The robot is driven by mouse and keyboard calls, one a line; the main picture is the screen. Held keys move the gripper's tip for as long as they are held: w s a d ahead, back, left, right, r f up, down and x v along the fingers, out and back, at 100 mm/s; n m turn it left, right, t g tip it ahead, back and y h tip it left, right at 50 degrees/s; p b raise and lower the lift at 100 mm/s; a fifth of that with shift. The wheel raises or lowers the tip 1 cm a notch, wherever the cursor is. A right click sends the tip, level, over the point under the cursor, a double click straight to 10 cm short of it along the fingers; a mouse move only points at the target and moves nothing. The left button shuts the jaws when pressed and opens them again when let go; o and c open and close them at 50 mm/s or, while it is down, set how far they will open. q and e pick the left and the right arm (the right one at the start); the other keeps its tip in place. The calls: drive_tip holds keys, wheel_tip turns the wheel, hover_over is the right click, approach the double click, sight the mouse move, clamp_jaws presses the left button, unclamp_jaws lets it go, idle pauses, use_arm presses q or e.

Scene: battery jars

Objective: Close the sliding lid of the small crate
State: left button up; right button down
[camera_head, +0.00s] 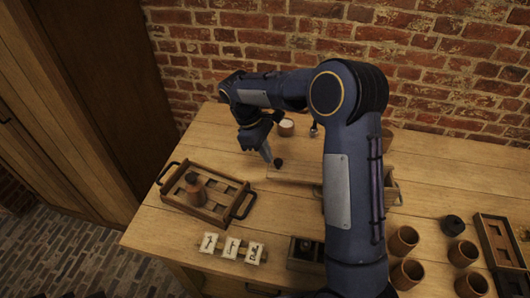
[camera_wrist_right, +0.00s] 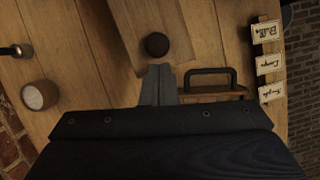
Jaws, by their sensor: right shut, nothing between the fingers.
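The small crate (camera_head: 390,190) stands at the middle of the table, mostly hidden behind my right arm. Its flat wooden lid (camera_head: 298,175) sticks out to the left of the arm and carries a round dark knob (camera_head: 278,163). In the right wrist view the lid (camera_wrist_right: 135,22) and knob (camera_wrist_right: 156,45) lie just beyond the fingertips. My right gripper (camera_head: 267,160) is shut and empty, its fingertips close beside the knob at the lid's outer end; I cannot tell whether they touch. It also shows in the wrist view (camera_wrist_right: 160,68). My left gripper is not in view.
Labelled cards (camera_head: 231,248) and a dark box (camera_head: 305,252) stand at the front. Several brown cups (camera_head: 403,240) and another tray (camera_head: 500,243) are at the right. A cup (camera_head: 286,127) stands behind.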

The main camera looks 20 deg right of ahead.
drive_tip(key=s+d, duration=0.3)
drive_tip(key=d, duration=0.2)
drive_tip(key=s+d, duration=0.3)
drive_tip(key=d, duration=0.2)
drive_tip(key=s+d, duration=0.4)
drive_tip(key=d, duration=0.1)
drive_tip(key=shift+d, duration=0.35)
drive_tip(key=v, duration=0.8)
drive_tip(key=s+a+m+t+y, duration=0.6)
drive_tip(key=s+a+m+t, duration=0.3)
drive_tip(key=s+a, duration=0.8)
drive_tip(key=shift+s+a+m+y+b, duration=0.2)
drive_tip(key=shift+s+m+y+b, duration=0.2)
drive_tip(key=shift+s+m, duration=0.1)
drive_tip(key=shift+w, duration=0.1)
